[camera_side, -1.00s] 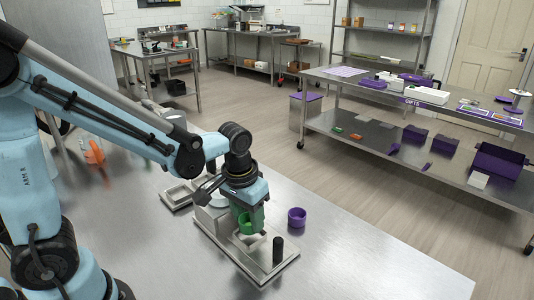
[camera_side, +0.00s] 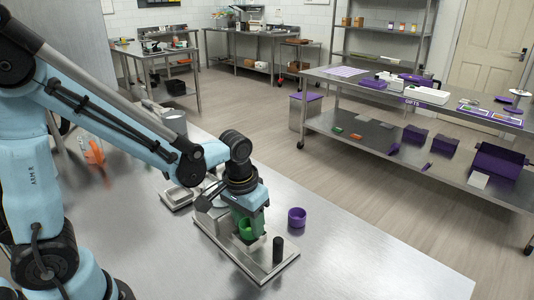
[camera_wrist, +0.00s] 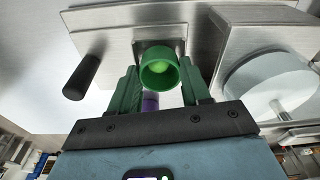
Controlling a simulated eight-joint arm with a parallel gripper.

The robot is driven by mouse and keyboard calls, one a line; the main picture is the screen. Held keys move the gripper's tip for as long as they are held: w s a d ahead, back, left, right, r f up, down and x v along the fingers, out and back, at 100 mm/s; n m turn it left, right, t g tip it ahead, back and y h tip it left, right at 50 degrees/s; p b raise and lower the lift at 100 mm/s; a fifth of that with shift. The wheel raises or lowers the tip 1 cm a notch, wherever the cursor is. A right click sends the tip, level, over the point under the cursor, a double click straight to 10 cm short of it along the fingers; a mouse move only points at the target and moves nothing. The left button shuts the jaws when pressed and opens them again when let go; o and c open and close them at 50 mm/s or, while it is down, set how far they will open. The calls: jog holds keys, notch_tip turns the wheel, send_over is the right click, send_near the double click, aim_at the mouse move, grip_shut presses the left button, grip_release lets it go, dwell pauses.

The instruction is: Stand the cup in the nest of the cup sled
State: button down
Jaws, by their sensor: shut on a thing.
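My gripper (camera_side: 250,228) has green fingers and is shut on a green cup (camera_side: 246,230), held between the fingertips over the cup sled. In the wrist view, the cup (camera_wrist: 160,70) sits between the two fingers, its round opening facing the camera. The cup sled (camera_side: 272,272) is a flat metal plate with a black upright post (camera_side: 278,249). A square nest (camera_wrist: 176,45) shows just beyond the cup in the wrist view, partly hidden by it. I cannot tell whether the cup's base touches the nest.
A purple cup (camera_side: 297,217) stands on the metal table just right of the sled. A metal housing with a pale round disc (camera_wrist: 270,82) is beside the gripper. A metal frame (camera_side: 178,197) lies behind the sled. The table's front right is clear.

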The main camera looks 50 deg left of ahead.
aim_at(244, 237)
jog(key=shift+f, duration=0.25)
jog(key=shift+c, duration=2.2)
grip_release()
notch_tip(244, 237, up, 12)
jog(key=s, duration=0.1)
jog(key=shift+s, duration=0.25)
jog(key=shift+d, duration=0.1)
